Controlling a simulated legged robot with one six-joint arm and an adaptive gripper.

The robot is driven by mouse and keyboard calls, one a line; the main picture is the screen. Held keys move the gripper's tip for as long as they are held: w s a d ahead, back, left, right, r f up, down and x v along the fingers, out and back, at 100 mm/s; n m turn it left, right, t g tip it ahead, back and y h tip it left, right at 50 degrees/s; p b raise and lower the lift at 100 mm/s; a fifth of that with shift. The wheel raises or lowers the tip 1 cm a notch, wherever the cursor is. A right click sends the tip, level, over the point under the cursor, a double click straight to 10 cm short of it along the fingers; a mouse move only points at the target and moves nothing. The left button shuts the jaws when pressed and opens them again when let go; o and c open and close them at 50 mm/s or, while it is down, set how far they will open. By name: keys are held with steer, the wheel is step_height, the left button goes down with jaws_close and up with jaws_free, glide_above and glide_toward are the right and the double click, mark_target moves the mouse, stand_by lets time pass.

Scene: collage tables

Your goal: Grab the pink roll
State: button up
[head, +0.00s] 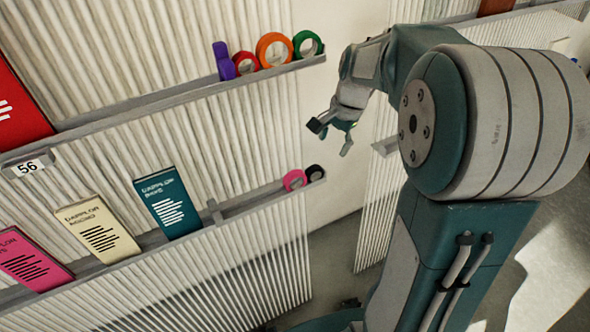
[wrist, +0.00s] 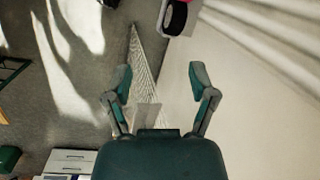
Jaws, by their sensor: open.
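The pink roll (head: 294,180) stands on the lower shelf ledge near its right end in the head view. A black roll (head: 314,173) is right beside it at the ledge's end. My gripper (head: 331,130) is open and empty, above and to the right of the pink roll, apart from it. In the wrist view my gripper (wrist: 160,82) shows its two fingers spread with nothing between them. The black roll (wrist: 176,17) is at the top edge there, beyond the fingers, with only a sliver of pink next to it.
Teal (head: 167,203), cream and pink cards stand on the lower ledge, left of the pink roll. Ribbed panels back the ledges. A gap opens right of the lower ledge's end.

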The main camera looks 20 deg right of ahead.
mark_target(295, 173)
steer(key=w+d+f+m+g+y, duration=0.1)
steer(key=w+d+f+m, duration=0.25)
steer(key=f, duration=0.35)
steer(key=a, duration=0.3)
steer(key=s+a, duration=0.1)
steer(key=a, duration=0.7)
steer(key=shift+s+a, duration=0.15)
steer(key=shift+s, duration=0.15)
steer(key=x, duration=0.4)
steer(key=shift+s+a+f, duration=0.15)
steer(key=shift+f, duration=0.1)
steer(key=shift+a+f, duration=0.2)
steer(key=shift+f, duration=0.05)
jaws_close()
